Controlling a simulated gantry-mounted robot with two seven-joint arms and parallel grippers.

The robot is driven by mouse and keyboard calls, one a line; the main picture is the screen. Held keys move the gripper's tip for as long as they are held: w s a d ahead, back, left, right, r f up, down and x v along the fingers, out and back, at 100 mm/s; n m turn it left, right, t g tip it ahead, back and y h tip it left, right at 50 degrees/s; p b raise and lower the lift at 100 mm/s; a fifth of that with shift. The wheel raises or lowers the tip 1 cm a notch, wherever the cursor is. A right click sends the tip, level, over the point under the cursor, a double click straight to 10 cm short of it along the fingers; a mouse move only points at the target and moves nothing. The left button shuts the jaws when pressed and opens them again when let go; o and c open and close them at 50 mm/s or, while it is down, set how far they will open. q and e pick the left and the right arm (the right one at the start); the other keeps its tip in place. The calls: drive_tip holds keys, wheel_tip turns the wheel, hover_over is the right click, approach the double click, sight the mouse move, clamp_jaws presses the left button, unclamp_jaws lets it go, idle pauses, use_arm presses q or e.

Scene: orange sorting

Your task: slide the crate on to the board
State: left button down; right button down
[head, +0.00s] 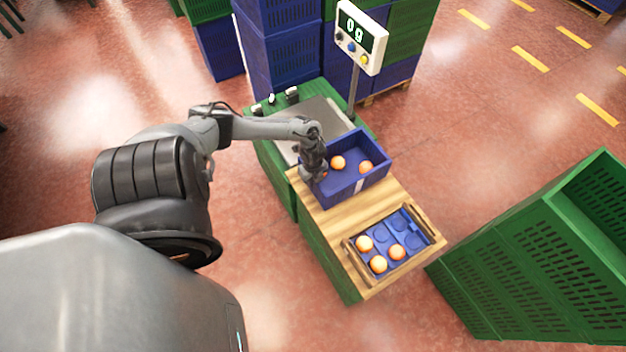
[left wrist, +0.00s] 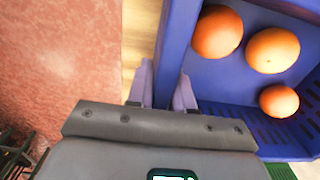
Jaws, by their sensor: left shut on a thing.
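The blue crate (head: 345,195) stands at the back end of the wooden board (head: 330,219), beside the grey weighing plate (head: 325,118). The crate hides the boundary there, so I cannot tell whether its far side still overlaps the plate. Three oranges lie inside, clear in the left wrist view (left wrist: 273,50). My left gripper (head: 316,177) is at the crate's left side. In the left wrist view its fingers (left wrist: 162,90) straddle the crate's wall (left wrist: 176,45) and are shut on it. My right gripper is out of view.
A blue tray with round pockets (head: 413,240) and several oranges sits at the board's front end. A display on a post (head: 361,38) rises behind the crate. Green crates (head: 520,250) stand at the right, stacked crates (head: 280,50) behind.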

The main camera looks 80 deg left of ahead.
use_arm(q)
drive_tip(key=c, duration=0.9)
unclamp_jaws()
drive_tip(key=shift+r, duration=0.1)
wheel_tip(320, 180, up, 9)
drive_tip(key=p, duration=0.3)
drive_tip(key=shift+r, duration=0.85)
